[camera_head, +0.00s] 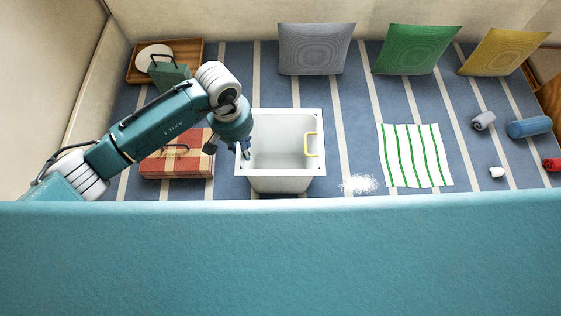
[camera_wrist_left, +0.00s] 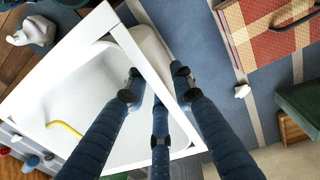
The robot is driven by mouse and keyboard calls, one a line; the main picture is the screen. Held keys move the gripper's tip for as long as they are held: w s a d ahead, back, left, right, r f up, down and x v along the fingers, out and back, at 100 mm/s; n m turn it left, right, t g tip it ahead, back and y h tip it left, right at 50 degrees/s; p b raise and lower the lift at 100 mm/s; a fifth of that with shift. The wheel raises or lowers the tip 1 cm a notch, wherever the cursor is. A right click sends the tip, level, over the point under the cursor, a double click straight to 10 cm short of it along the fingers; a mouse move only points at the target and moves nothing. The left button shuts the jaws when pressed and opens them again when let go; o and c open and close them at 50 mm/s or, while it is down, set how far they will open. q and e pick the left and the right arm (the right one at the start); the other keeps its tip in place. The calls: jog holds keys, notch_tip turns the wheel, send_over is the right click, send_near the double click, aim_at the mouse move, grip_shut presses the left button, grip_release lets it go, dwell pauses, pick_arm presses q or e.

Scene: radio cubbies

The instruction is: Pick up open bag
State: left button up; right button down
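No thing in view clearly reads as an open bag. A red and cream checked bag-like box (camera_head: 177,163) with a dark handle lies left of a white bin; it also shows in the wrist view (camera_wrist_left: 262,45). The open-topped white bin (camera_head: 282,184) stands upright with a yellow handle (camera_head: 312,145) inside; its rim crosses the wrist view (camera_wrist_left: 145,62). My left gripper (camera_head: 244,153) is at the bin's left rim. In the wrist view its fingertips (camera_wrist_left: 156,74) are spread, on either side of the rim, holding nothing visible. My right gripper is not in view.
A wooden tray (camera_head: 195,47) and a green box (camera_head: 168,76) are at the back left. Pillows (camera_head: 317,50) line the back. White spill (camera_head: 358,184), a striped towel (camera_head: 415,155), rolls (camera_head: 528,128) and a cup (camera_head: 496,172) lie right. A teal panel (camera_head: 290,260) crosses the front.

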pick_arm(q)
jog(key=shift+f, duration=0.35)
jog(key=shift+r, duration=0.1)
grip_shut()
